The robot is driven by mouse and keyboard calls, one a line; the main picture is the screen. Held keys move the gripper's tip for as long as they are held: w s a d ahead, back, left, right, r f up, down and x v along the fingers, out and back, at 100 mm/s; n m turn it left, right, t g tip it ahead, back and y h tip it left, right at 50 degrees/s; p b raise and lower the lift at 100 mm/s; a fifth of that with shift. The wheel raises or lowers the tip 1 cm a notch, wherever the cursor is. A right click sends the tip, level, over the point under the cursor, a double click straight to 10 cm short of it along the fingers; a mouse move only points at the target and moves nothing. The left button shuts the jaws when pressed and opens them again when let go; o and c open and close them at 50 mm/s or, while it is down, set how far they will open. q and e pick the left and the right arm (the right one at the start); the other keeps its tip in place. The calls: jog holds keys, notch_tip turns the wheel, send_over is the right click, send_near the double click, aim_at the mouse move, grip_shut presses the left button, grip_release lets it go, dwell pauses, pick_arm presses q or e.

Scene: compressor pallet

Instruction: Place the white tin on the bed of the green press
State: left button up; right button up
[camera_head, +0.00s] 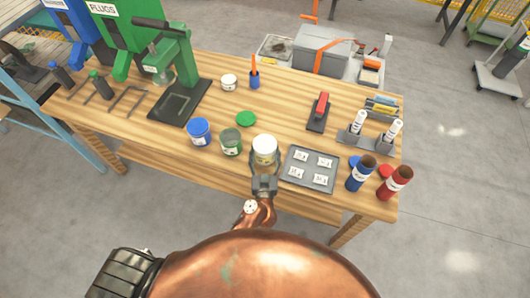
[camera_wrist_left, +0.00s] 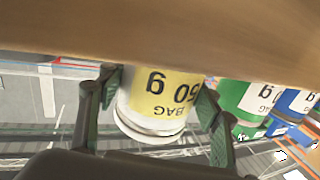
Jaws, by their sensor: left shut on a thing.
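The white tin (camera_head: 265,145), with a white lid and yellow label, is upright near the table's front edge. My left gripper (camera_head: 264,165) is shut on its sides. In the left wrist view the tin (camera_wrist_left: 158,100) appears upside down between the two fingers (camera_wrist_left: 155,105). I cannot tell whether its base touches the table. The green press (camera_head: 186,62) stands at the back left of the table, with a dark flat bed (camera_head: 197,100) in front of it. The bed has nothing on it. My right gripper is not in view.
A green tin (camera_head: 231,143) and a blue tin (camera_head: 199,133) stand left of the held tin. A grey tray (camera_head: 311,170) is close on its right. A green lid (camera_head: 246,118) lies behind. A small white pot (camera_head: 229,82) and an orange-handled tool (camera_head: 254,75) are right of the press.

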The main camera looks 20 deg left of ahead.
pick_arm(q)
notch_tip(320, 180, up, 2)
jog(key=shift+p, duration=0.6)
jog(key=s+d+r+p, duration=0.2)
jog(key=s+r+p, duration=0.1)
jog(key=s+r, duration=0.3)
jog(key=s+d+r+p, duration=0.2)
jog(key=s+r, duration=0.2)
jog(key=s, duration=0.4)
jog(key=s+a+r+m+h, duration=0.1)
jog(key=a+r+m+h, duration=0.2)
jog(key=a+r+h, duration=0.2)
jog(key=a, duration=0.3)
jog(key=shift+s+r+t, duration=0.15)
jog(key=shift+s+t, duration=0.15)
jog(key=shift+s, duration=0.1)
jog(key=shift+a, duration=0.1)
